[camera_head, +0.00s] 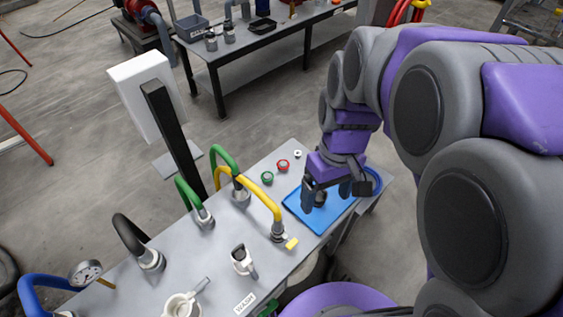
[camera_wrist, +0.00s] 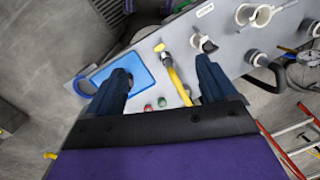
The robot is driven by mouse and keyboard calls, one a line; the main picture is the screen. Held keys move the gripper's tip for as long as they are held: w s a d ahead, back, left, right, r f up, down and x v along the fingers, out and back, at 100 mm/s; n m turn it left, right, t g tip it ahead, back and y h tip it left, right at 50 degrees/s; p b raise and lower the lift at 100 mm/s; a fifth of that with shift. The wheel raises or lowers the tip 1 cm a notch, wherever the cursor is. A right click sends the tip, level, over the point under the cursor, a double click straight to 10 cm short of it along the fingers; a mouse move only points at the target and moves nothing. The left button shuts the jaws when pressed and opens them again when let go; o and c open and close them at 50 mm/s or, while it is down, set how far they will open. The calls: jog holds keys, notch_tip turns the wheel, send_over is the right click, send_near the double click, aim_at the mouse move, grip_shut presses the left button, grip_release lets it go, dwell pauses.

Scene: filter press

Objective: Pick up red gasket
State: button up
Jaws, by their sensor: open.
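The red gasket (camera_head: 283,166) is a small ring lying on the grey bench top, between a green gasket (camera_head: 267,178) and a small white ring (camera_head: 298,154) near the bench's far edge. My gripper (camera_head: 334,192) is open above the blue tray (camera_head: 327,223), to the right of the red gasket and apart from it. In the wrist view, the red gasket (camera_wrist: 148,108) shows low between my two spread fingers, beside the green one (camera_wrist: 162,102). I see nothing held between the fingers. The white ring does not show in the wrist view.
A yellow hose (camera_head: 263,193) arches left of the gaskets, with green, black and blue hoses further left. A black post (camera_head: 172,135) with a white panel stands behind the bench.

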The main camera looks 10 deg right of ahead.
jog(key=w+d+f+n+y, duration=0.1)
jog(key=w+d+f+n, duration=0.2)
jog(key=w, duration=0.8)
jog(key=w+f+n+t+y+b, duration=0.1)
jog(key=w+f+n, duration=0.2)
jog(key=w+f, duration=0.55)
jog(key=w+d+f+n+y, duration=0.15)
jog(key=w+n, duration=0.25)
jog(key=w, duration=0.9)
jog(key=w+f+n, duration=0.3)
jog(key=w+f, duration=0.4)
jog(key=f, duration=0.1)
jog(key=n+b, duration=0.2)
jog(key=b, duration=0.2)
send_near(283, 163)
notch_tip(283, 163, down, 3)
jog(key=shift+t, duration=0.4)
jog(key=a+f, duration=0.1)
jog(key=a+f+b, duration=0.1)
jog(key=a+f, duration=0.1)
jog(key=shift+s+f, duration=0.25)
jog(key=shift+s, duration=0.1)
jog(key=shift+f, duration=0.4)
jog(key=shift+r, duration=0.1)
jog(key=shift+c, duration=0.3)
